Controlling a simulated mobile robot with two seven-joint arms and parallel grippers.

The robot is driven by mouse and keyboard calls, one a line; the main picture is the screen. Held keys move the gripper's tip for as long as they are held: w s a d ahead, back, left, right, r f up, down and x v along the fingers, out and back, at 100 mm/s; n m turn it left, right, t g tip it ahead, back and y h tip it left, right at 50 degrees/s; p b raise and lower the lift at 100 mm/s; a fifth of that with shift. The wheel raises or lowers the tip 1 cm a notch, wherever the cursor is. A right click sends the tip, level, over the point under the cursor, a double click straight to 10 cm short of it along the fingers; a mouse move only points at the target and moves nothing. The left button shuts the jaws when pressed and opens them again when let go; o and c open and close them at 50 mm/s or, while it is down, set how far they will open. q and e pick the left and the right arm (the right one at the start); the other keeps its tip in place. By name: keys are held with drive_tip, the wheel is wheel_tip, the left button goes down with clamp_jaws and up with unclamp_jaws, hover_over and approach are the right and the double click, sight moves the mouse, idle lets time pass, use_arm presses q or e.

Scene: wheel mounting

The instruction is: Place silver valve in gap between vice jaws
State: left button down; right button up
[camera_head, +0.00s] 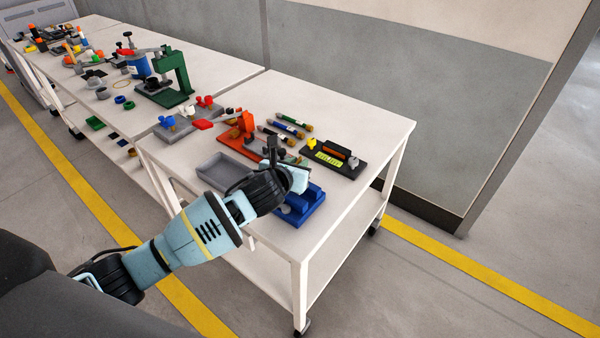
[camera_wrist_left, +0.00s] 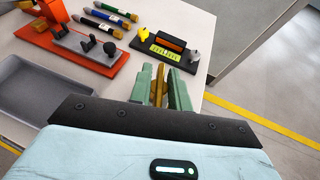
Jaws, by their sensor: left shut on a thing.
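My left gripper (camera_head: 298,180) is over the blue vice (camera_head: 312,212) at the near right corner of the front table. The gripper and wrist cover the vice's top, so the gap between its jaws is hidden. In the left wrist view the gripper's pale green fingers (camera_wrist_left: 161,88) are shut on a narrow brass-coloured thing (camera_wrist_left: 157,88), mostly hidden between them. I cannot tell whether this is the silver valve, or whether it touches the vice. No other silver valve is clear to me. My right gripper is not in view.
An empty grey tray (camera_head: 222,173) lies left of the gripper. Behind are an orange fixture (camera_head: 238,140), several screwdriver-like tools (camera_head: 290,128) and a black base (camera_head: 335,160) with yellow parts. A green press (camera_head: 173,80) stands on the table further back. The table's right edge is clear.

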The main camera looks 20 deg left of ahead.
use_arm(q)
drive_tip(key=shift+w+d+r, duration=0.1)
drive_tip(key=shift+w, duration=0.05)
drive_tip(key=f, duration=0.3)
drive_tip(key=shift+w+d+f+b, duration=0.15)
drive_tip(key=shift+d+f+b, duration=0.05)
drive_tip(key=shift+f+b, duration=0.2)
drive_tip(key=shift+r, duration=0.15)
drive_tip(key=c, duration=1.7)
unclamp_jaws()
drive_tip(key=shift+f, duration=0.25)
drive_tip(key=shift+c, duration=0.2)
drive_tip(key=o, duration=0.4)
